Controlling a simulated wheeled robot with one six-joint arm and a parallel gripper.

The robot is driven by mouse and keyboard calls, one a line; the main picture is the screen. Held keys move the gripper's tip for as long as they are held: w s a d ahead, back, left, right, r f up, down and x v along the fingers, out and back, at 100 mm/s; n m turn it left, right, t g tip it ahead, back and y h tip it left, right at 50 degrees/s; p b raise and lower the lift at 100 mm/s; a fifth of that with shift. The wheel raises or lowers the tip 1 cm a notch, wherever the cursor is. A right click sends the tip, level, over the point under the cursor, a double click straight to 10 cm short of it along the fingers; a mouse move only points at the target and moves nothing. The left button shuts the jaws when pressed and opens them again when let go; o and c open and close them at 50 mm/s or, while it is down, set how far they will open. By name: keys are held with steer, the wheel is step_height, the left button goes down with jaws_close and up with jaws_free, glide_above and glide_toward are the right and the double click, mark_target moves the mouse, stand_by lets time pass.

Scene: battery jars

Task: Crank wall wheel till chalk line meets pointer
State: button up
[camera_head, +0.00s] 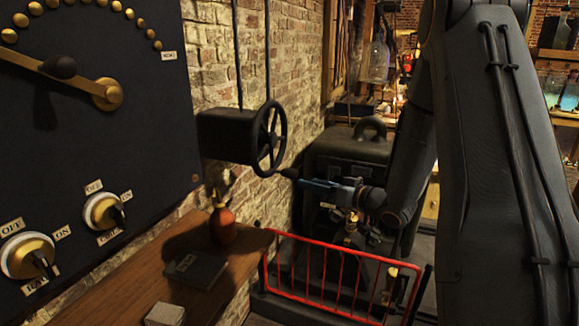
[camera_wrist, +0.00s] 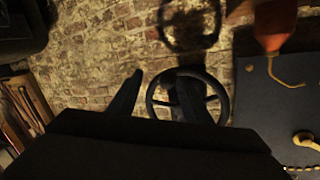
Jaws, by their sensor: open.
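The wall wheel (camera_head: 269,138) is a dark spoked handwheel on a black box (camera_head: 226,135) fixed to the brick wall. A dark crank handle (camera_head: 289,173) sticks out from its lower rim towards my gripper. My gripper (camera_head: 304,183) is open, just right of the handle and close to it; I cannot tell whether they touch. In the wrist view the wheel (camera_wrist: 225,101) lies behind the right finger of my gripper (camera_wrist: 161,76), which covers part of it; the left finger is beside the rim. I cannot make out a chalk line or pointer in either view.
A dark panel (camera_head: 110,150) with brass knobs fills the left. A wooden shelf (camera_head: 125,270) below holds a red oil can (camera_head: 222,225) and a dark book (camera_head: 195,269). A red rail (camera_head: 325,270) and a dark cabinet (camera_head: 345,150) stand near my arm.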

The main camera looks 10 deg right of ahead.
mark_target(298, 176)
steer(key=shift+a+r+n+y, duration=0.3)
steer(key=shift+a+r+y, duration=0.25)
steer(key=shift+y, duration=0.45)
steer(key=shift+p+x, duration=0.85)
steer(key=shift+x, duration=2.7)
steer(key=shift+w+d+r, duration=0.15)
steer(key=shift+c, duration=0.4)
jaws_close()
